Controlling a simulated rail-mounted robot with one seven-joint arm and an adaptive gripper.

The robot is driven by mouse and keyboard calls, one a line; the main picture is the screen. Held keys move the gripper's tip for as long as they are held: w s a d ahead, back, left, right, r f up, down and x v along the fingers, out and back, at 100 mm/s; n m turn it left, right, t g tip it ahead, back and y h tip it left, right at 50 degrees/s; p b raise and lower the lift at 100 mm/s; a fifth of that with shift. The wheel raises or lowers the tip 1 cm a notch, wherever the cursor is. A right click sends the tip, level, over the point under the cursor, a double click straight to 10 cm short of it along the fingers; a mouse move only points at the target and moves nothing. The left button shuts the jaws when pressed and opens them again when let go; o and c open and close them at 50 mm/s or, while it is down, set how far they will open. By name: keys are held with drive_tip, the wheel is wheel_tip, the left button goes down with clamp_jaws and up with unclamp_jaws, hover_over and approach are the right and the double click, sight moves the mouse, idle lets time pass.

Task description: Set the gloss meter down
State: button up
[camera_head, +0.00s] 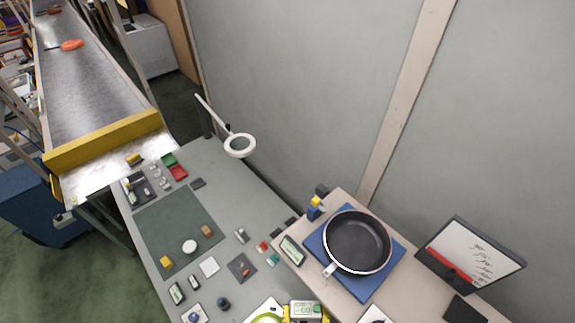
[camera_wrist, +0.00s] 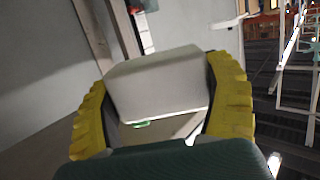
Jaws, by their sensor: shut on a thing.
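My gripper (camera_head: 306,315) is at the bottom edge of the head view, near the front of the benches. Its yellow fingers are shut on the gloss meter (camera_head: 305,306), a pale grey box with a small greenish display. In the wrist view the gloss meter (camera_wrist: 157,85) fills the space between the two yellow fingers (camera_wrist: 162,112). The underside of the gloss meter and any gap between it and a surface are hidden, so I cannot tell if it touches anything.
A black frying pan (camera_head: 357,243) rests on a blue mat (camera_head: 385,279) on the beige bench. A tilted board (camera_head: 470,253) stands right of it. The grey bench holds a dark green mat (camera_head: 180,222), several small items and a ring lamp (camera_head: 240,145). A conveyor (camera_head: 90,75) runs behind.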

drive_tip(key=a, duration=0.1)
drive_tip(key=s+a+f, duration=0.1)
drive_tip(key=a, duration=0.2)
drive_tip(key=shift+s+a+f+p, duration=0.25)
drive_tip(key=shift+s+a+p, duration=0.05)
drive_tip(key=shift+s+a, duration=0.1)
drive_tip(key=shift+w+r, duration=0.1)
idle(0.4)
